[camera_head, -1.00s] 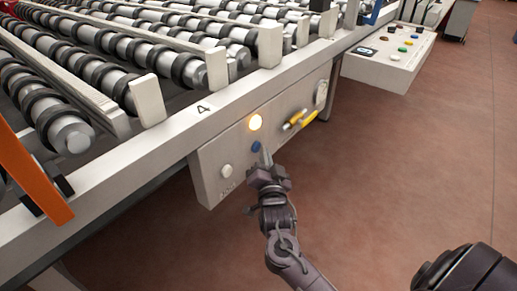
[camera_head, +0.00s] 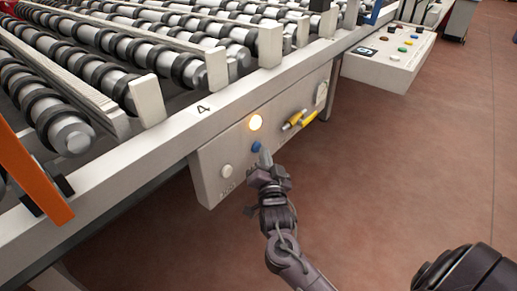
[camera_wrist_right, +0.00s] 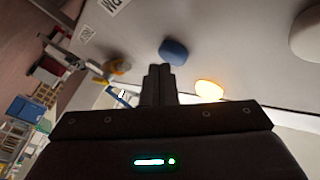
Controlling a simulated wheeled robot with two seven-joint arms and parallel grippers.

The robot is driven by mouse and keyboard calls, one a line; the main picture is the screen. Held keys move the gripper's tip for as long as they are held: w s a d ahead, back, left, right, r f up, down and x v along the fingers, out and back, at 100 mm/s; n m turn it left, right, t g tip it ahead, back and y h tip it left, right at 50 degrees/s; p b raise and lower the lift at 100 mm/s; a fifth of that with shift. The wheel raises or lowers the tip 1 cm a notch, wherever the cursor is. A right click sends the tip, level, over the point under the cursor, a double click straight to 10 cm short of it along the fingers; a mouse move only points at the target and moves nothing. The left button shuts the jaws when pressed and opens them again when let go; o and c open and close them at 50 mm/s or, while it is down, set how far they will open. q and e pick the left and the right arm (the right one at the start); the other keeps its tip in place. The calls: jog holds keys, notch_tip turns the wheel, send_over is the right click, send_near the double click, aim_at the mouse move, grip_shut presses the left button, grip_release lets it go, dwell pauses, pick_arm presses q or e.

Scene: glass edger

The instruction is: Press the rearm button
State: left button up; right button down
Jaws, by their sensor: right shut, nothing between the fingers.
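A control panel (camera_head: 212,174) hangs under the front rail of the roller table. No label clearly reads "rearm". My left gripper is not in view.
Yellow-handled switches (camera_head: 298,121) stick out of the panel to the right of the lamp. A white console (camera_head: 386,62) with coloured buttons stands at the upper right. An orange bar (camera_head: 32,165) is at the left. The floor (camera_head: 400,160) in front is clear.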

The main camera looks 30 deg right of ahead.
jog(key=shift+w, duration=0.15)
dwell(0.4)
jog(key=shift+w+a+r, duration=0.1)
jog(key=shift+w+a, duration=0.05)
jog(key=shift+w, duration=0.1)
dwell(0.4)
jog(key=shift+s+p, duration=0.35)
jog(key=shift+p, duration=0.05)
jog(key=shift+s+d, duration=0.1)
jog(key=shift+d, duration=0.1)
jog(key=s+p, duration=0.1)
jog(key=s+d+p, duration=0.1)
jog(key=s, duration=0.1)
jog(key=s+d+p, duration=0.1)
jog(key=s, duration=0.1)
jog(key=shift+s+d, duration=0.1)
jog(key=shift+s, duration=0.1)
